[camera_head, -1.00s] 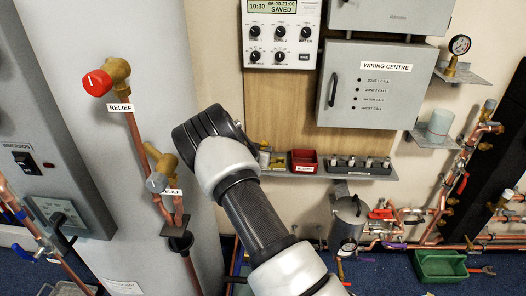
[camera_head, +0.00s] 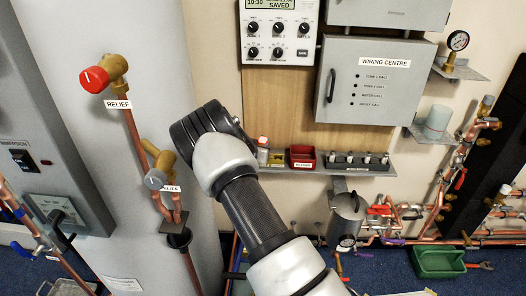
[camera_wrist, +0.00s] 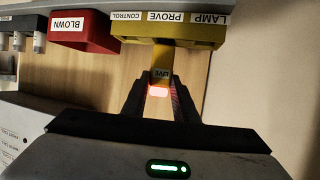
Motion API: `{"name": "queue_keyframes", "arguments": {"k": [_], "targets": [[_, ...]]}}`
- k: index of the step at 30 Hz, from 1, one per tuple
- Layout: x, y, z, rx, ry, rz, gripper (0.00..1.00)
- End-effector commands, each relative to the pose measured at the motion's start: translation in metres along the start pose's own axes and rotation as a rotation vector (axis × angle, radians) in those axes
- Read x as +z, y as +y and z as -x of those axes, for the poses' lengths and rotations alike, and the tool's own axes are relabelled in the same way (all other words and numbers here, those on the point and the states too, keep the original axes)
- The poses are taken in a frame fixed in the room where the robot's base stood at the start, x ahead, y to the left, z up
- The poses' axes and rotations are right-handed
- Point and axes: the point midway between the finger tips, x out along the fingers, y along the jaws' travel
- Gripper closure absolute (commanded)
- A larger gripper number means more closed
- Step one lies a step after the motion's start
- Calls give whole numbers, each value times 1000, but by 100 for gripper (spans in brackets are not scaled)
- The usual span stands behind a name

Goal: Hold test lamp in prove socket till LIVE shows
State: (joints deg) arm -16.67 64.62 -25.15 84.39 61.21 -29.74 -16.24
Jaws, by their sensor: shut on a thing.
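In the wrist view, my gripper (camera_wrist: 160,95) is shut on the yellow test lamp (camera_wrist: 161,55). The lamp's label reads LIVE, and a red-orange light glows just below it between the fingers. The lamp's far end meets the yellow prove unit (camera_wrist: 205,34), labelled LAMP PROVE and CONTROL. The socket opening itself is hidden. In the head view, the yellow unit (camera_head: 277,161) sits near the left end of the wall shelf, right of my wrist. My fingers are hidden behind my arm there.
A red BLOWN bin (camera_wrist: 85,32) stands beside the yellow unit, with a row of grey holders (camera_head: 358,160) farther along the shelf (camera_head: 340,171). The wiring centre box (camera_head: 370,85) hangs above. Relief pipework (camera_head: 160,178) stands left of my arm.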

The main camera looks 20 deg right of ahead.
Motion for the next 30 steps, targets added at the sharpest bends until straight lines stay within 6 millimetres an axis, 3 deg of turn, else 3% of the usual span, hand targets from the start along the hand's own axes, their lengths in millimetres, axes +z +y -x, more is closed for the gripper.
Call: {"name": "queue_keyframes", "arguments": {"k": [14, 30], "targets": [[-2, 0, 1, 0, 1, 0, 99], [-27, 0, 11, 0, 2, -1, 99]]}}
